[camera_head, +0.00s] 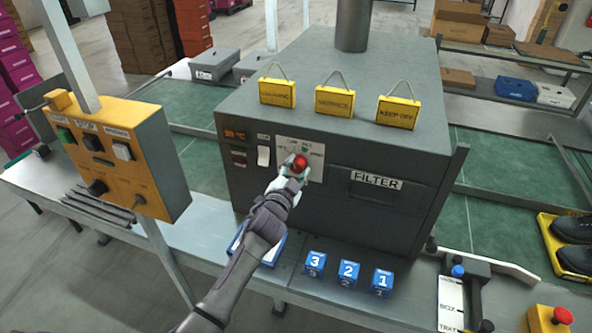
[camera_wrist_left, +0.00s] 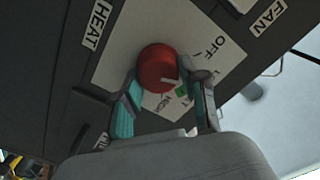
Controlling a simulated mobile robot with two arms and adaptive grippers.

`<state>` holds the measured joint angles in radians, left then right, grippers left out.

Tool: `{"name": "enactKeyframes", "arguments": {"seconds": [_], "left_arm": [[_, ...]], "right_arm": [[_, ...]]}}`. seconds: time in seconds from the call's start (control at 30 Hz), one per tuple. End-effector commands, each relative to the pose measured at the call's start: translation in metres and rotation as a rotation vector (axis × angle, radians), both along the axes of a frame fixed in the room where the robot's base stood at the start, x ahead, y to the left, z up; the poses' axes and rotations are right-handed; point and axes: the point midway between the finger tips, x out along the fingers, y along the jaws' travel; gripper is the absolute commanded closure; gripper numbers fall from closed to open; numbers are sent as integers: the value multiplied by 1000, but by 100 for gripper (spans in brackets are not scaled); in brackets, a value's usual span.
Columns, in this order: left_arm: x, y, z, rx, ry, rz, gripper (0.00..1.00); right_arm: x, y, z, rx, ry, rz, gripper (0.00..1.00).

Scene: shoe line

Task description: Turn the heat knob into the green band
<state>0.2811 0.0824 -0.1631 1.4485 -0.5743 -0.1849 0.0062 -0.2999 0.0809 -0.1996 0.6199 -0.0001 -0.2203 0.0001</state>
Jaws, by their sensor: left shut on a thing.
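The red heat knob (camera_head: 300,162) sits on a pale dial plate on the front of the dark grey machine. My left gripper (camera_wrist_left: 168,84) is shut on the knob, one finger on each side. In the head view the left gripper (camera_head: 295,170) reaches the dial from below. My right gripper is not in view.
A yellow button box (camera_head: 117,150) stands at left. Blue numbered blocks (camera_head: 348,273) sit on the ledge below. A yellow tray (camera_head: 556,250) with dark shoes and a red button (camera_head: 562,315) are at right.

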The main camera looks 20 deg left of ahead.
Motion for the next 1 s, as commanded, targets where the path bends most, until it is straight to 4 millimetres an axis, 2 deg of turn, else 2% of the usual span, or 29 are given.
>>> {"name": "enactKeyframes", "arguments": {"seconds": [0.5,0.8,1.0], "left_arm": [[0,-1,-2,467,-16,-1,92],[0,-1,-3,640,-21,-1,92],[0,-2,-3,695,-23,-1,92]], "right_arm": [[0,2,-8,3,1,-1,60],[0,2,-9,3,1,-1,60],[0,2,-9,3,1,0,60]]}}
